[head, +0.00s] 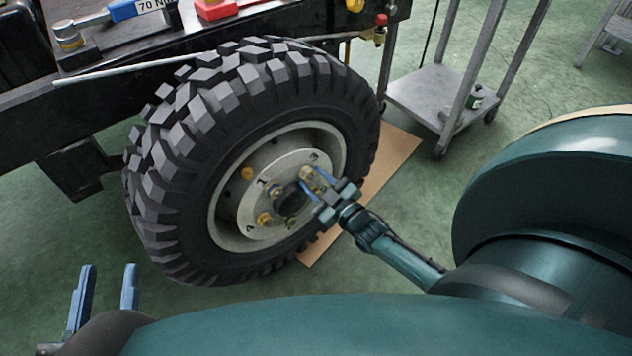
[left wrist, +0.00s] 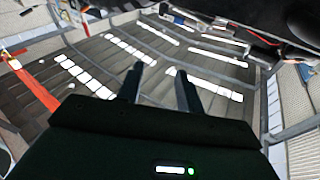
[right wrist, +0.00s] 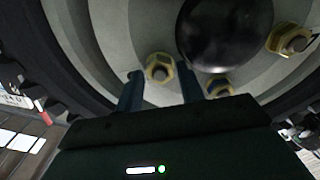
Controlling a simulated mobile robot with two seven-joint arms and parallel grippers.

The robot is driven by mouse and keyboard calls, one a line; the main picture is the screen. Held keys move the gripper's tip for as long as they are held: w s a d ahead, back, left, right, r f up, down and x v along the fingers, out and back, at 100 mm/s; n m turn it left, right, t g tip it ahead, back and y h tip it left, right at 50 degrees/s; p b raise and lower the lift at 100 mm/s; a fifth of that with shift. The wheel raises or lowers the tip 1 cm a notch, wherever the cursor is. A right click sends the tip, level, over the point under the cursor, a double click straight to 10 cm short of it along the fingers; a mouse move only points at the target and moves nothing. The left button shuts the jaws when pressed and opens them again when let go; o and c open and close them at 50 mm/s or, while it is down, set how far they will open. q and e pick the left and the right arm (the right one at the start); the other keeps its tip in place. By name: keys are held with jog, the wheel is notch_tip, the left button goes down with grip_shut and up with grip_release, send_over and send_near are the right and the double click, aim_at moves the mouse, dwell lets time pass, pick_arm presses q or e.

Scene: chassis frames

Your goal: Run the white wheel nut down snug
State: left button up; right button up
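The wheel (head: 222,128) stands upright with a pale grey rim and numbered hub face (head: 290,165). Brass-coloured nuts sit around a dark centre cap (right wrist: 225,35); one nut (head: 264,218) is by the number 4. I cannot make out a white nut. My right gripper (head: 314,184) is at the hub, fingers toward the wheel. In the right wrist view its fingers are apart, and a brass nut (right wrist: 159,67) shows between them near the tips; I cannot tell whether they touch it. My left gripper (head: 105,286) is open and empty, low at the left, away from the wheel.
A chassis bench (head: 110,60) at upper left carries a blue-handled torque tool (head: 122,10) marked 70 N and a red item (head: 215,8). A brown board (head: 385,165) lies under the wheel. A grey trolley (head: 430,90) stands behind right. Green floor is clear around it.

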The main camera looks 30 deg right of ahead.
jog(key=shift+c, duration=0.4)
jog(key=c, duration=0.6)
jog(key=shift+r+m+p, duration=0.15)
jog(key=shift+m+p, duration=0.35)
jog(key=shift+m, duration=1)
jog(key=m+p, duration=0.1)
jog(key=m, duration=0.1)
jog(key=shift+m, duration=0.4)
pick_arm(q)
jog(key=shift+a+f+y, duration=0.25)
jog(key=shift+y, duration=0.05)
pick_arm(e)
jog(key=o, duration=0.7)
pick_arm(q)
jog(key=shift+r, duration=0.15)
